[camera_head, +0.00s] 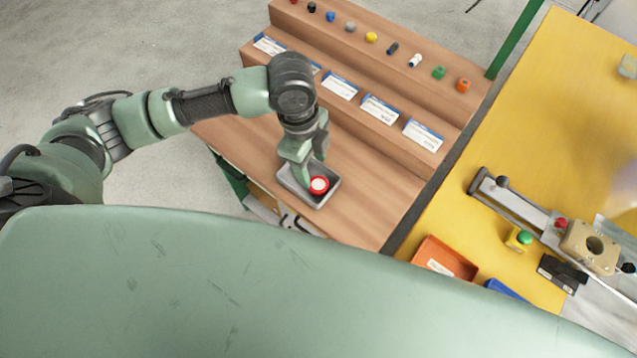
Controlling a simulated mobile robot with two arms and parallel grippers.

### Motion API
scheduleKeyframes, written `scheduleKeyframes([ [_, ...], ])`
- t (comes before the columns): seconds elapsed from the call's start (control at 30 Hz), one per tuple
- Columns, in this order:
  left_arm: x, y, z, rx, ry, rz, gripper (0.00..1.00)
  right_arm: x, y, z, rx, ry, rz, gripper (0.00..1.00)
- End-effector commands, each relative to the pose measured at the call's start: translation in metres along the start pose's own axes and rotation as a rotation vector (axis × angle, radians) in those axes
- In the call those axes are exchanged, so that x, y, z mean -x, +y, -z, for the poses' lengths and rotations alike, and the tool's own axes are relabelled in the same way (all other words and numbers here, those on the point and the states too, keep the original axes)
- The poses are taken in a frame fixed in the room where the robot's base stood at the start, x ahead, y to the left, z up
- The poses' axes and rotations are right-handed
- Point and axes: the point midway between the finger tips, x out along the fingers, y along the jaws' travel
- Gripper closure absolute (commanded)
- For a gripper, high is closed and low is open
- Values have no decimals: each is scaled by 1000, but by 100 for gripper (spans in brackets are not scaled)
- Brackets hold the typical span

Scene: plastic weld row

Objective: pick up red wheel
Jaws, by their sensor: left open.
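The red wheel (319,185) has a pale centre and lies in a small grey tray (327,199) on the wooden bench. My left gripper (309,180) points down over the tray, with its fingers at the wheel's left side. It is open; whether a finger touches the wheel cannot be told. The gripper and wrist hide the tray's upper left part. My right gripper is not in view.
A wooden step behind the tray holds several labelled cards (380,109) and a row of small coloured parts (371,37). At right, a yellow table (540,110) bears a lever fixture (592,245), an orange bin (444,258) and a blue bin (505,290).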

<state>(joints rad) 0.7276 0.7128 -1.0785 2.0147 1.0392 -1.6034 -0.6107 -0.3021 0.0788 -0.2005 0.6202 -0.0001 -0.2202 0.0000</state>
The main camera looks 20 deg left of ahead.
Motion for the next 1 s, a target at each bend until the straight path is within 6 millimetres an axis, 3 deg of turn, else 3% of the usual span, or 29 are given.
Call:
scheduleKeyframes([
  [0.37, -34, -1, -1, -5, -6, -9, 45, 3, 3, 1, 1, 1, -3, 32],
  [0.6, -69, -3, 2, -6, -6, -8, 45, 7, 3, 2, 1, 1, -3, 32],
  [0.93, -77, -4, 1, -6, -6, -4, 45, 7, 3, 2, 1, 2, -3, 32],
  [1.0, -77, -4, 1, -6, -6, -4, 65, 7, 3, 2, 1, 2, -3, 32],
])
